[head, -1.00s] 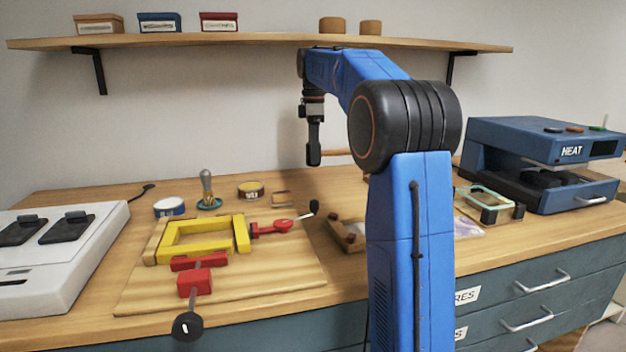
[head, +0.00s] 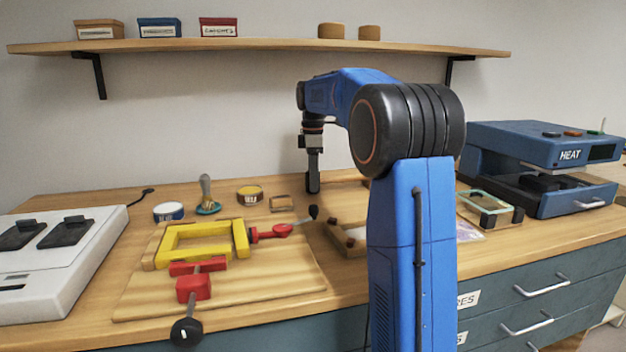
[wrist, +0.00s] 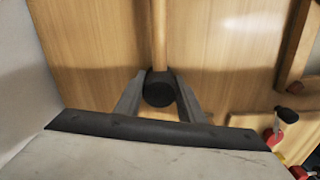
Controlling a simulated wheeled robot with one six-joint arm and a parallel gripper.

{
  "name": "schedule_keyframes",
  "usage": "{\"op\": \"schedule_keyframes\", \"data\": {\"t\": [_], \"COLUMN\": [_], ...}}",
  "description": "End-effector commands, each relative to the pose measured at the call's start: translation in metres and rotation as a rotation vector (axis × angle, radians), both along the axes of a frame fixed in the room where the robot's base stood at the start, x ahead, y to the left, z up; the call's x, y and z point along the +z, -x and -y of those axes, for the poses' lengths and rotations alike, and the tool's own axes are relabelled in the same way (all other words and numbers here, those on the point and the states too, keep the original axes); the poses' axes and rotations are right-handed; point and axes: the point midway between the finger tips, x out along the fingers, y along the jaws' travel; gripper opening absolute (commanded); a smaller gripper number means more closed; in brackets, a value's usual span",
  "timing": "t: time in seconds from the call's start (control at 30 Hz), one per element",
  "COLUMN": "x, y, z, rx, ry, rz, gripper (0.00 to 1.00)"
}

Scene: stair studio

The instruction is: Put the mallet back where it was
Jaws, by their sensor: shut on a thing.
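My gripper (head: 313,186) is low over the back of the bench, pointing down, in the head view. In the wrist view my gripper (wrist: 159,76) is shut on the mallet, with a finger on each side of its dark round head (wrist: 159,92). The mallet's light wooden handle (wrist: 159,35) runs away from the fingers over the bench top. In the head view the handle is mostly hidden by my arm. I cannot tell whether the mallet touches the bench.
A board (head: 135,300) with a yellow frame (head: 200,229) and red clamps lies front left. A small wooden tray (head: 350,250) is partly behind my arm. A blue heat press (head: 535,150) is at right. A shelf (head: 270,43) hangs above.

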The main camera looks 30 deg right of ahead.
Motion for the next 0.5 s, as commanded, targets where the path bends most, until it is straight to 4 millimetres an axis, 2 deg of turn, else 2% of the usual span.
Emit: {"op": "schedule_keyframes", "data": {"t": [0.07,0.1,0.17,0.5], "x": [-0.0018,-0.0020,-0.0019,0.0004], "y": [0.0002,0.0002,0.0001,-0.0001], "z": [-0.0001,-0.0001,0.0000,0.0000], "rx": [0.000,0.000,0.000,0.000], "ry": [0.000,0.000,0.000,0.000], "rz": [0.000,-0.001,-0.001,0.000], "gripper": [0.03,0.42,0.54,0.54]}}
